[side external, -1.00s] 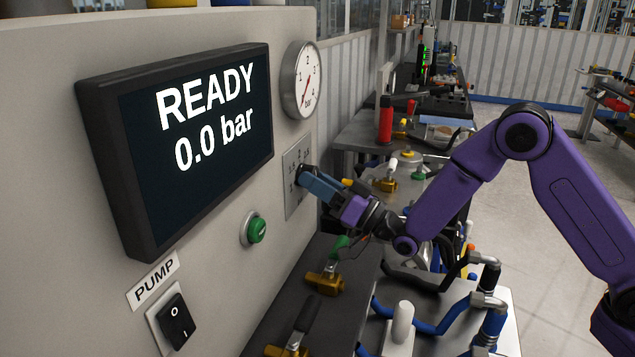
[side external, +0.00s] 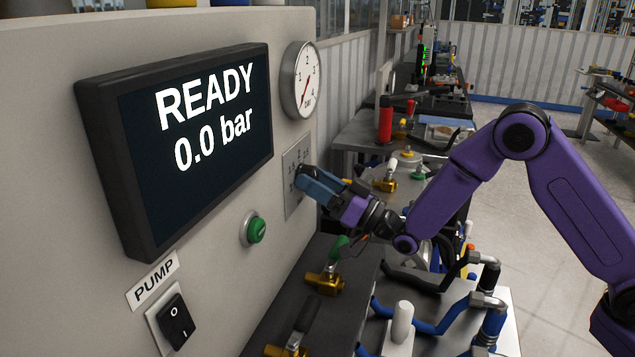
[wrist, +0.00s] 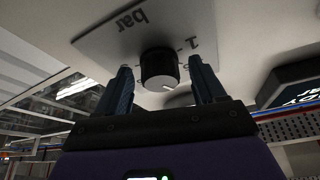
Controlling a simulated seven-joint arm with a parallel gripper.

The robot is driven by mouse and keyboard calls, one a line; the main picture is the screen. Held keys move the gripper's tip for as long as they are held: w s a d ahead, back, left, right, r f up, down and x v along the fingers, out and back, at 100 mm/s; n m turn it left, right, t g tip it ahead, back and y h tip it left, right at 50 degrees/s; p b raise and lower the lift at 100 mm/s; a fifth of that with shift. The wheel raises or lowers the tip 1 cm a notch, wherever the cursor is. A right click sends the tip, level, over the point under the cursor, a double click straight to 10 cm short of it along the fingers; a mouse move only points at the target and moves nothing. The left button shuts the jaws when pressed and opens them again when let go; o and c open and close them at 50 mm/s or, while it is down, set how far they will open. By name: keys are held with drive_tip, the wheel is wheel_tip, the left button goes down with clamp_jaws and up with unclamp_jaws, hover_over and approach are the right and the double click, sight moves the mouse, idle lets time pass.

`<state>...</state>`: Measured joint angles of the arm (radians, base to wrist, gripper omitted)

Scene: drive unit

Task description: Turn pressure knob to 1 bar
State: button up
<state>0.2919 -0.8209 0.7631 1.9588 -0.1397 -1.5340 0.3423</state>
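The pressure knob (wrist: 158,68) is black with a white mark, on a pale scale plate (wrist: 120,30) lettered "bar" with a "1" beside the knob. In the wrist view, the mark points toward the lower right. My gripper (wrist: 163,78) is open, with one blue-grey finger on each side of the knob and visible gaps. In the side view, my gripper (side external: 308,180) is at the scale plate (side external: 296,160); its fingers mostly hide the knob. The screen (side external: 190,140) reads "READY 0.0 bar". The round gauge (side external: 304,80) has a red needle pointing low.
A green button (side external: 255,231) and a black PUMP rocker switch (side external: 177,322) are on the panel to the left of my gripper. Brass valves (side external: 325,282) and blue pipes (side external: 430,325) stand below my arm.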

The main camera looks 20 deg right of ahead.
drive_tip(key=shift+d, duration=0.1)
drive_tip(key=v, duration=1.2)
drive_tip(key=s+d+r+m+g+h, duration=0.1)
drive_tip(key=s+d+r+m+g, duration=0.25)
drive_tip(key=d+r+g, duration=0.2)
drive_tip(key=shift+t, duration=0.45)
drive_tip(key=x, duration=1.7)
drive_tip(key=shift+w+a+f, duration=0.2)
drive_tip(key=shift+w, duration=0.2)
drive_tip(key=c, duration=1)
